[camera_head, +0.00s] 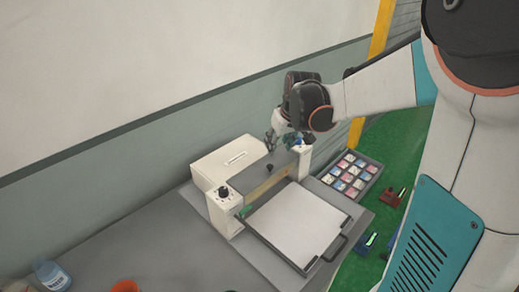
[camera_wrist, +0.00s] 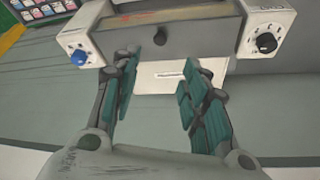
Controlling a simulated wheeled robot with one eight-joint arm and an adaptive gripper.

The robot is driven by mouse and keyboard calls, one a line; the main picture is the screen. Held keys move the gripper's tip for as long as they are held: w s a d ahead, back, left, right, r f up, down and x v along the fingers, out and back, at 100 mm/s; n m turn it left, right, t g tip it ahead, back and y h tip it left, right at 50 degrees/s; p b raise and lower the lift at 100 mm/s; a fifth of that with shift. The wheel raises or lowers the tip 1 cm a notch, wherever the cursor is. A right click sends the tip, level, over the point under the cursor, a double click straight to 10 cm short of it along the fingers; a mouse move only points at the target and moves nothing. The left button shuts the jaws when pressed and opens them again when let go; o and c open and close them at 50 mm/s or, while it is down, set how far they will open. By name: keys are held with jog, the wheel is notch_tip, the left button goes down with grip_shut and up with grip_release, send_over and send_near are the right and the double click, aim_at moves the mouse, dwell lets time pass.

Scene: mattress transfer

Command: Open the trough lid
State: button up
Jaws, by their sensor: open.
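The trough lid (camera_head: 250,178) is a grey bar across the white machine, between its two end blocks, with a small dark knob (camera_head: 270,167) on its face. It looks closed. In the wrist view the lid (camera_wrist: 200,38) lies across the top, and its knob (camera_wrist: 160,37) sits just beyond the fingertips. My gripper (camera_head: 272,142) is above and behind the lid in the head view. Its teal-padded fingers (camera_wrist: 165,68) are open and empty in the wrist view, spread to either side below the knob. I see no contact with the knob.
The machine's end blocks carry a black dial (camera_head: 224,192) and a blue dial (camera_wrist: 78,57). A white-surfaced tray (camera_head: 306,268) with a handle lies in front. A case of small coloured compartments (camera_head: 373,168) stands at right, and a wall runs behind. The table's left part is mostly free.

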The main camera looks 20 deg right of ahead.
aim_at(270, 166)
jog(key=b+x, duration=0.2)
jog(key=x, duration=1.1)
jog(key=shift+w+f, duration=0.15)
jog(key=shift+f, duration=0.1)
grip_shut()
